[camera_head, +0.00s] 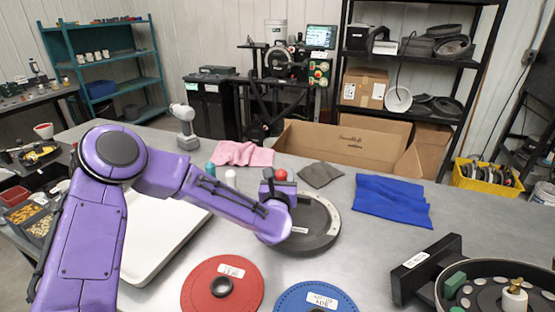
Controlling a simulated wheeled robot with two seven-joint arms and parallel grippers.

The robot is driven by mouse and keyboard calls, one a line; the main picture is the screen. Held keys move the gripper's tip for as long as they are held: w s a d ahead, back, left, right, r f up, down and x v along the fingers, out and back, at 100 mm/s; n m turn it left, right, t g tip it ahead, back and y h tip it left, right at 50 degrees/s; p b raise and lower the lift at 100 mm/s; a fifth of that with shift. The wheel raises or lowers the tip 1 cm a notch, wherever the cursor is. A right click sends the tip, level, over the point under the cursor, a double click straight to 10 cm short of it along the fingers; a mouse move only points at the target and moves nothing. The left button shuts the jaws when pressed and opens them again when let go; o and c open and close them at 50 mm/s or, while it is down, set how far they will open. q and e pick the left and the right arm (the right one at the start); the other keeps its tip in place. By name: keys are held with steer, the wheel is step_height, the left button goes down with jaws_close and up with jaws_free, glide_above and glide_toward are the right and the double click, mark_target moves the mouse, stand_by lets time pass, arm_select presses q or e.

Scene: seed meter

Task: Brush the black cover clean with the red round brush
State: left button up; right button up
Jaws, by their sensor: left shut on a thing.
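The black cover (318,232) is a round dark disc with a pale rim, lying flat on the grey table near the middle. My purple left arm reaches over its left side. My left gripper (277,188) is at the cover's upper left edge, shut on the red round brush (281,174). Only the brush's red top shows; its bristles are hidden, so I cannot tell whether they touch the cover. A small white label shows on the cover beside my wrist. My right gripper is not in view.
A red disc (222,291) and a blue disc (316,299) lie in front. A white tray (150,250) is behind my arm. Pink (243,153), grey (320,174) and blue cloths (391,200) lie farther back. A black seed meter housing (470,285) stands front right.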

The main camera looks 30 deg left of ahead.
arm_select(q)
step_height(320, 180, up, 2)
steer(key=shift+d+p, duration=0.15)
steer(key=shift+p, duration=0.25)
steer(key=shift+r+p, duration=0.7)
steer(key=shift+r, duration=0.95)
steer(key=shift+f, duration=0.1)
